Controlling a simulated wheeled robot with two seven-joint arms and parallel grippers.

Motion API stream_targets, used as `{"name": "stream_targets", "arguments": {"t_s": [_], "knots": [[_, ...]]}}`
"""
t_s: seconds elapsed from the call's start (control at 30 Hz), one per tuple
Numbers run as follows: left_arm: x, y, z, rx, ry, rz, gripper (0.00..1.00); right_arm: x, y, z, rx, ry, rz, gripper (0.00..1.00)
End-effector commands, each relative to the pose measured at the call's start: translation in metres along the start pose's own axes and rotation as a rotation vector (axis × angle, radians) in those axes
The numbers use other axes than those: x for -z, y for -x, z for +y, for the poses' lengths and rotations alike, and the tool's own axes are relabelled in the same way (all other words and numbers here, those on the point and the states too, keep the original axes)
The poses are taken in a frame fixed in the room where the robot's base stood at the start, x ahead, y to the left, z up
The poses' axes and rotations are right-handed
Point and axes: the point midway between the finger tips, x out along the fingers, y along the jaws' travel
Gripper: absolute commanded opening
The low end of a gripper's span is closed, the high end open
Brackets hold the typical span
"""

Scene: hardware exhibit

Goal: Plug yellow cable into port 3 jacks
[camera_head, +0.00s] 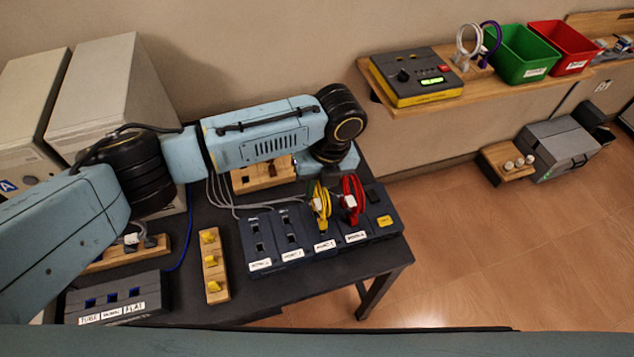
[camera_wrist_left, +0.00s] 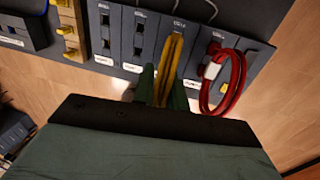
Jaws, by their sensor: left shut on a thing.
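The dark port panel (camera_head: 288,256) lies on the table with a row of labelled modules; it also shows in the left wrist view (camera_wrist_left: 148,58). The yellow cable (camera_head: 321,206) is over the third module from the left, and it shows as a narrow loop in the left wrist view (camera_wrist_left: 171,62). My left gripper (camera_wrist_left: 163,88) is shut on the yellow cable, its dark green fingers on either side. The cable hides that module's jacks, so I cannot tell whether its plugs are seated. The two modules to the left show open jacks. My right gripper is not in view.
A red cable (camera_head: 354,199) loops over the module just right; it also shows in the left wrist view (camera_wrist_left: 238,80). Left of the panel are a wooden block with yellow pieces (camera_head: 213,269) and a grey box with blue slots (camera_head: 116,300). Grey cables run behind the panel.

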Motion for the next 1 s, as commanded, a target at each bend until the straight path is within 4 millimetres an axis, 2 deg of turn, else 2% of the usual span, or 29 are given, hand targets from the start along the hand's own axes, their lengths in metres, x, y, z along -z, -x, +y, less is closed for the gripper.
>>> {"name": "stream_targets", "arguments": {"t_s": [1.0], "knots": [[0.0002, -0.0002, -0.0005, 0.0, -0.001, 0.001, 0.0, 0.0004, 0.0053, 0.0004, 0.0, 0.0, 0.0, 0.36]]}}
